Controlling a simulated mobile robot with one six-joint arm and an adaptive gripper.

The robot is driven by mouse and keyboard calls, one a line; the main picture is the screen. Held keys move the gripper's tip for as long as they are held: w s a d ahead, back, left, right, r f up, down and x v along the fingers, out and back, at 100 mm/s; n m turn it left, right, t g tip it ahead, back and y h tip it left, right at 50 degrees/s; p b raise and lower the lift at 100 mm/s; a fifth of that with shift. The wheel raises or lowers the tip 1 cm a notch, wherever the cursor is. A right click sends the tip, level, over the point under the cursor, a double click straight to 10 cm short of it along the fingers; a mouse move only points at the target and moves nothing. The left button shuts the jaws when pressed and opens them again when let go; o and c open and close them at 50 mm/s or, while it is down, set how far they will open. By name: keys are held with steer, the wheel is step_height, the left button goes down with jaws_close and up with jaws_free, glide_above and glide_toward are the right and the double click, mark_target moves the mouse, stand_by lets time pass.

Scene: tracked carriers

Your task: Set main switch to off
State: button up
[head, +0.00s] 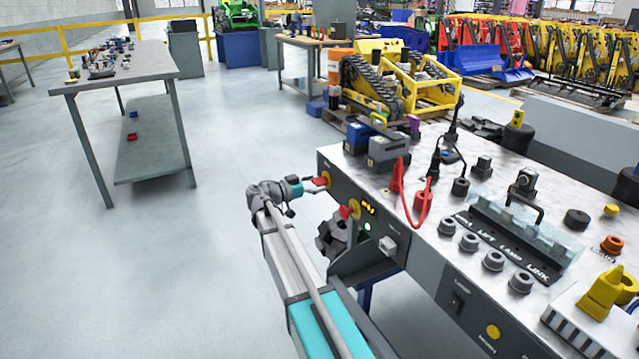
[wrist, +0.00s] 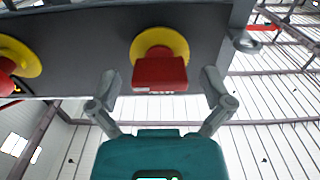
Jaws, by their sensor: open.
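A red switch handle (wrist: 160,73) on a yellow round plate (wrist: 160,44) sits on the dark front panel in the wrist view. In the head view this red handle (head: 320,182) is at the panel's left end. My gripper (wrist: 161,80) is open, with one finger on each side of the handle and a visible gap on both sides. In the head view my gripper (head: 307,186) is right at the handle, partly covering it. A second red knob (wrist: 6,66) on a yellow plate is at the left in the wrist view; it also shows in the head view (head: 345,212).
The console top (head: 430,190) carries plugs, a red cable (head: 408,205), grey knobs and a clear-covered strip (head: 520,235). A grey workbench (head: 120,66) stands far left. Open floor (head: 230,120) lies between.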

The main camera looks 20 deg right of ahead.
steer(key=c, duration=1.1)
steer(key=shift+d, duration=0.25)
steer(key=shift+c, duration=0.2)
steer(key=shift+a, duration=0.2)
